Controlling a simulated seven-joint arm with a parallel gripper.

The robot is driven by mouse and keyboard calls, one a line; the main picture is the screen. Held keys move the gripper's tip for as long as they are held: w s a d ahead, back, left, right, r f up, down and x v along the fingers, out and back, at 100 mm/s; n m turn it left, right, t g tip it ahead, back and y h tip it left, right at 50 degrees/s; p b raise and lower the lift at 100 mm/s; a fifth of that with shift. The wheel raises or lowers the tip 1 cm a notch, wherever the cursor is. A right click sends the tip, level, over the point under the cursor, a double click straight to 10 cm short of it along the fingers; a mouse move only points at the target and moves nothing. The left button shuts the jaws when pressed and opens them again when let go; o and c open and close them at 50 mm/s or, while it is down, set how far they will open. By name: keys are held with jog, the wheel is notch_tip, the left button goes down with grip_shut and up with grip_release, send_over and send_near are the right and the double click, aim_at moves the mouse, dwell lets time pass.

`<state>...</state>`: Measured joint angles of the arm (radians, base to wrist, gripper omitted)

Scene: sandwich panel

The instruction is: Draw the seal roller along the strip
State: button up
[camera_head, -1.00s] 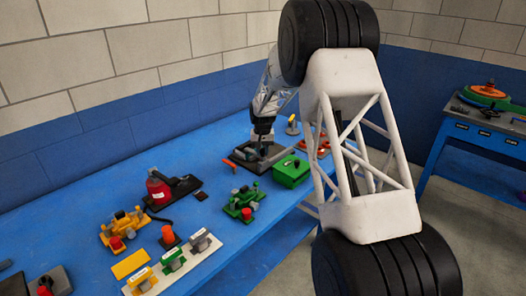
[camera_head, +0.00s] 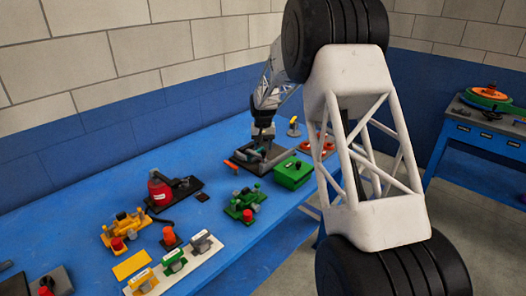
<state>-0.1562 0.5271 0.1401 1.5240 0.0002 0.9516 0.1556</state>
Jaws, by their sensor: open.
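My gripper (camera_head: 264,137) points down over a dark grey frame-like fixture (camera_head: 278,163) at the far part of the blue bench. It is open, but its fingertips are small and blend with the dark fixture. I cannot tell whether they touch anything. A small red-orange bar-shaped piece (camera_head: 231,165), perhaps a handle, sticks out at the fixture's left side. I cannot tell for sure which piece is the seal roller. The strip cannot be made out at this size.
A green box (camera_head: 293,173) stands right of the fixture, with a green device (camera_head: 243,204) nearer. A red round container (camera_head: 160,188) on a black base, a yellow device (camera_head: 125,230) and colored clamps on a white board (camera_head: 173,262) lie front left. A yellow-topped post (camera_head: 294,126) stands behind.

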jog(key=shift+r, duration=2)
jog(key=shift+s+r, duration=0.15)
jog(key=shift+r, duration=0.1)
jog(key=s+d+r, duration=0.3)
jog(key=s+r, duration=0.3)
jog(key=s, duration=0.4)
jog(key=s+d+r+t, duration=0.1)
jog(key=s+d+r, duration=0.4)
jog(key=s, duration=0.6)
jog(key=s+d+r, duration=0.2)
jog(key=s+r, duration=0.5)
jog(key=s, duration=0.3)
jog(key=s+d+f, duration=0.2)
jog(key=s, duration=1.4)
jog(key=s+d+f+t, duration=0.1)
jog(key=s+d, duration=0.2)
jog(key=s, duration=1.4)
jog(key=shift+s+f+t, duration=0.2)
jog(key=shift+f+t, duration=0.1)
jog(key=shift+f, duration=0.05)
